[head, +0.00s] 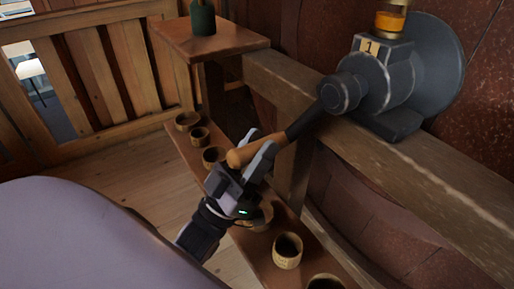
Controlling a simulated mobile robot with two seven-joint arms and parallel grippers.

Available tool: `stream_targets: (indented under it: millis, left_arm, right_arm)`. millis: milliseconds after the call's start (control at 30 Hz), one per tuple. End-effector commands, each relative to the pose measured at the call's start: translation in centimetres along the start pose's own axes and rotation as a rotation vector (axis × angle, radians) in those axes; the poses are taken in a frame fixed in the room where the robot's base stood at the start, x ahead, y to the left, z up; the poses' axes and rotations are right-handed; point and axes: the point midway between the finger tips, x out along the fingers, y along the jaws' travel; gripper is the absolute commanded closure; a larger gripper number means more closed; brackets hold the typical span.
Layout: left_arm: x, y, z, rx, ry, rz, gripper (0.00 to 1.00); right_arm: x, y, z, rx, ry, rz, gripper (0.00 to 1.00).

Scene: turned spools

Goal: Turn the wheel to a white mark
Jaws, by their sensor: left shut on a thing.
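A dark grey machine with a round wheel-like disc (437,68) sits on a wooden beam at the upper right. A dark crank arm (305,120) runs from its hub (341,93) down to the left and ends in a light wooden handle (242,157). My left gripper (261,148) is shut on this handle, with one finger on each side. A cream plate with the number 1 (369,46) is on the machine's body. I cannot make out a white mark on the disc. My right gripper is not in view.
An amber jar (390,20) stands on top of the machine. Several small wooden cups, one of them near the front (288,250), stand on a low shelf below my left gripper. A green bottle (202,18) stands on a higher wooden shelf (222,42). A slatted railing (85,75) is at the left.

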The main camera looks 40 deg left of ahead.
Motion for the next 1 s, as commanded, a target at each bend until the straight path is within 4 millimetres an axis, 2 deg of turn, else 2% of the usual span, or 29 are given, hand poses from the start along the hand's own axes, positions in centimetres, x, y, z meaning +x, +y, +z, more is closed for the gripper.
stream_targets:
  millis: [133,367,400,433,467,767,867,1000]
  left_arm:
    - [-0.4,0.8,0.4,-0.044,-0.005,-0.036,1.00]
    - [-0.6,0.9,0.7,-0.045,-0.006,-0.037,1.00]
    - [-0.6,0.9,0.6,-0.044,-0.006,-0.037,0.56]
    - [-0.6,0.9,0.6,-0.044,-0.006,-0.038,0.46]
    - [-0.6,0.9,0.6,-0.043,-0.005,-0.038,0.42]
    - [-0.7,0.8,0.5,-0.043,-0.004,-0.039,0.42]
    - [-1.6,0.8,0.6,-0.044,-0.006,-0.040,0.42]
    - [-3.8,0.9,0.7,-0.044,-0.009,-0.040,0.42]
  right_arm:
    - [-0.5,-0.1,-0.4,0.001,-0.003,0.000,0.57]
    - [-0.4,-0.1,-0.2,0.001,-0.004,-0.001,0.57]
    - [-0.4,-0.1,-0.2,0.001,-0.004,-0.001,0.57]
    - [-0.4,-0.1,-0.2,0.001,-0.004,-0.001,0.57]
    - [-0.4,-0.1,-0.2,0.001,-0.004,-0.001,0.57]
    - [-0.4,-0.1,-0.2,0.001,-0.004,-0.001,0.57]
    - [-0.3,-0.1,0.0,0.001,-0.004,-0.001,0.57]
    - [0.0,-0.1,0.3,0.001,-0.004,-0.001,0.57]
